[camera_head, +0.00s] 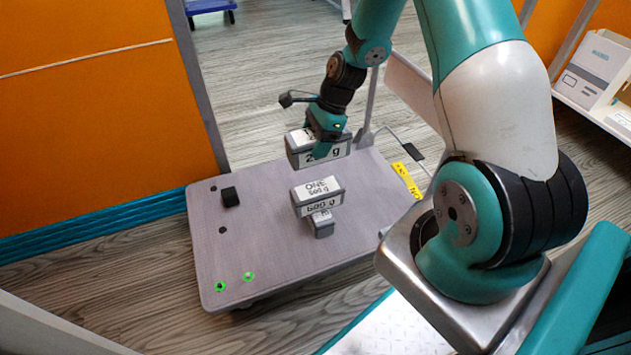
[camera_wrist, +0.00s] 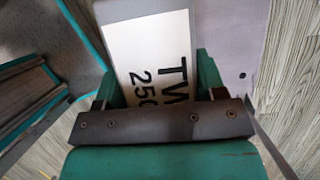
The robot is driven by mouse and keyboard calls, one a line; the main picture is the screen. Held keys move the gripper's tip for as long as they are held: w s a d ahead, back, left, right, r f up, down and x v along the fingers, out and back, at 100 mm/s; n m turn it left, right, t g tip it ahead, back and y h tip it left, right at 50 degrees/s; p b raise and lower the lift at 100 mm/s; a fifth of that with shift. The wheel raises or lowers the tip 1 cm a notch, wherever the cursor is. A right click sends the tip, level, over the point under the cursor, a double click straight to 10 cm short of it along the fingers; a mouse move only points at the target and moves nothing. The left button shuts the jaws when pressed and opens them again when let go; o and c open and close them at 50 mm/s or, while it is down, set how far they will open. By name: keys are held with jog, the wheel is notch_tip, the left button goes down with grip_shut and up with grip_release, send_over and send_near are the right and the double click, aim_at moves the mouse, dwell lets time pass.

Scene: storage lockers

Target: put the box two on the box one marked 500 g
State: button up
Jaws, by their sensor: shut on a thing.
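Box two (camera_head: 303,158) is a grey box with a white label, part of which reads "g" on its front side. My gripper (camera_head: 326,124) is shut on it from above and holds it over the far part of the grey platform. In the wrist view the label of box two (camera_wrist: 152,50) reads "TW" and "250", with the rest hidden by my gripper (camera_wrist: 155,95). Box one (camera_head: 318,191), labelled "ONE 500 g", stands nearer on the platform, on or over a smaller grey block (camera_head: 324,228). Box two appears behind box one in the head view, apart from it.
The grey platform (camera_head: 240,255) has a small black block (camera_head: 230,197) at left and two green lights near its front left corner. A yellow label (camera_head: 407,180) lies at its right edge. An orange wall (camera_head: 90,110) stands at left. A shelf with a white box (camera_head: 597,68) is at right.

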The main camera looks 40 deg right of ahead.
notch_tip(320, 180, down, 12)
jog(key=b, duration=0.4)
jog(key=shift+f, duration=0.1)
jog(key=shift+f, duration=0.1)
jog(key=o, duration=1.1)
jog(key=shift+c, duration=0.2)
